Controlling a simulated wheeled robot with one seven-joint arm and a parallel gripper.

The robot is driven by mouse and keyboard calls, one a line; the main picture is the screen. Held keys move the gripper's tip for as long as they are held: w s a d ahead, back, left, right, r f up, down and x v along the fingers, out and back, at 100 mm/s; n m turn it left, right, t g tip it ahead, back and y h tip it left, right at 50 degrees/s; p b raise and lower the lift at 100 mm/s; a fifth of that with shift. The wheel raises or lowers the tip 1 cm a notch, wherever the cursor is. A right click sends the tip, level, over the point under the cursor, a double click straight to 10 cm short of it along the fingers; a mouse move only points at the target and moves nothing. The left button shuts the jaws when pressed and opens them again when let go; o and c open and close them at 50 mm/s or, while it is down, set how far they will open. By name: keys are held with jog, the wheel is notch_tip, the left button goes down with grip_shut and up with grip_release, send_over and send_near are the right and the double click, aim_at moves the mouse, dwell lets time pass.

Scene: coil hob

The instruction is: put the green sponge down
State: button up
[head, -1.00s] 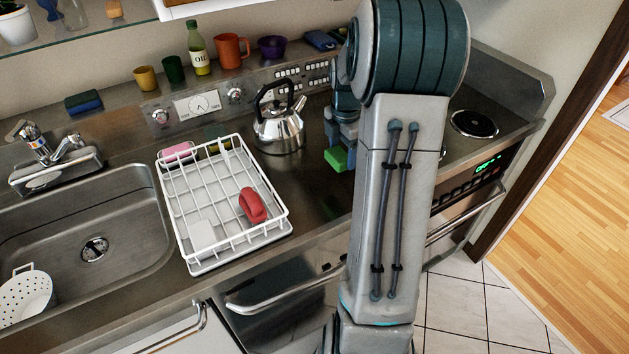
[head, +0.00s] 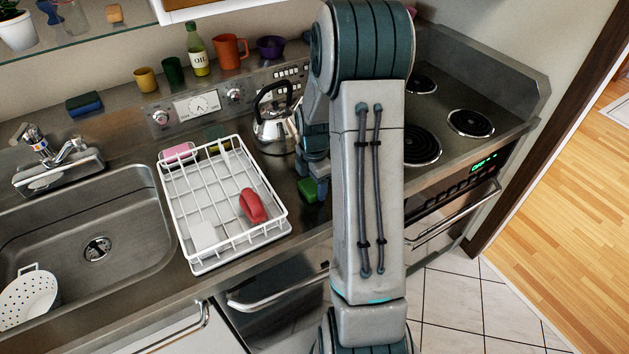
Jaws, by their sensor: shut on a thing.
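The green sponge (head: 308,189) is at the counter, just right of the white dish rack, partly hidden by my gripper and arm. My gripper (head: 311,181) is right above it, with its fingers pointing down and shut on the sponge. The sponge is at or very near the steel counter top; I cannot tell whether it touches. My forearm hides the right side of the gripper.
The white dish rack (head: 181,219) with a red thing (head: 252,205) inside stands close left. A kettle (head: 276,124) stands behind the gripper. Coil burners (head: 470,123) are to the right. The sink (head: 128,204) is at far left.

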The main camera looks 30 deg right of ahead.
jog(key=shift+f, duration=0.25)
jog(key=o, duration=1)
jog(key=shift+r, duration=0.1)
jog(key=shift+r, duration=0.1)
